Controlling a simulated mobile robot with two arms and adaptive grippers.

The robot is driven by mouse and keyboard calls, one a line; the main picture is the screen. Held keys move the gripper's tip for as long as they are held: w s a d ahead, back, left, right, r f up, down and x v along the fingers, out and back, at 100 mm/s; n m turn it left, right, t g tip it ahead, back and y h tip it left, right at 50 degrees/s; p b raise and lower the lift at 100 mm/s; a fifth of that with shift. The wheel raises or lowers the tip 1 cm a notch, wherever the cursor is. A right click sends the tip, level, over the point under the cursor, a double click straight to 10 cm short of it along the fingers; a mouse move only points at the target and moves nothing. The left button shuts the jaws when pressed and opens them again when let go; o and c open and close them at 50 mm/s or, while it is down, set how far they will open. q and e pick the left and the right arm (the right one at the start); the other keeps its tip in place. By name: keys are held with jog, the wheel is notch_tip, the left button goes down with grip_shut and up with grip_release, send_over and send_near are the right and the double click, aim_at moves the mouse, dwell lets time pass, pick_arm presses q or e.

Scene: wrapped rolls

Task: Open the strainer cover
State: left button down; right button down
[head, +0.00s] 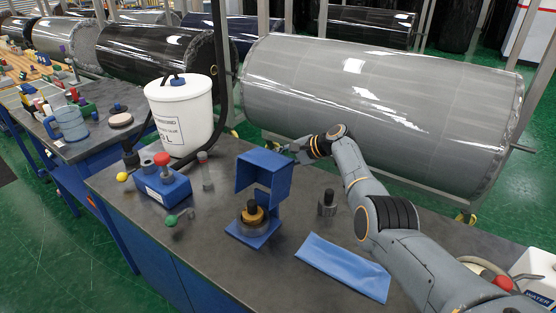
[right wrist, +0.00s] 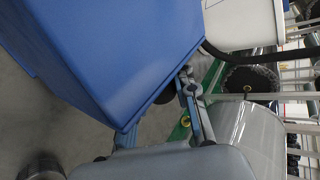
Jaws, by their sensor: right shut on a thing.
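The strainer's blue cover (head: 247,172) stands raised above its blue base (head: 240,233), with its hollow side facing the front. The brass-coloured round strainer part (head: 252,213) shows uncovered on the base. A blue strip at the right side links the cover down to the base. My right gripper (head: 293,148) is at the cover's upper right edge, shut on it. In the right wrist view the cover (right wrist: 105,55) fills the upper left, with the gripper's fingers (right wrist: 160,118) at its edge. My left gripper is not in view.
A blue cloth (head: 345,267) lies right of the strainer, and a dark metal fitting (head: 327,204) stands behind it. A blue valve box (head: 162,187) and a white bucket (head: 182,113) stand to the left. A large grey wrapped roll (head: 380,110) lies behind the bench.

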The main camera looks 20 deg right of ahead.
jog(key=shift+d, duration=0.3)
jog(key=c, duration=1.5)
grip_release()
jog(key=o, duration=0.3)
jog(key=shift+d, duration=0.1)
jog(key=shift+o, duration=0.7)
jog(key=shift+s+d+r, duration=0.1)
jog(key=shift+s, duration=0.1)
jog(key=shift+w+a, duration=0.1)
jog(key=shift+a, duration=0.1)
jog(key=v, duration=1.2)
jog(key=shift+d, duration=0.1)
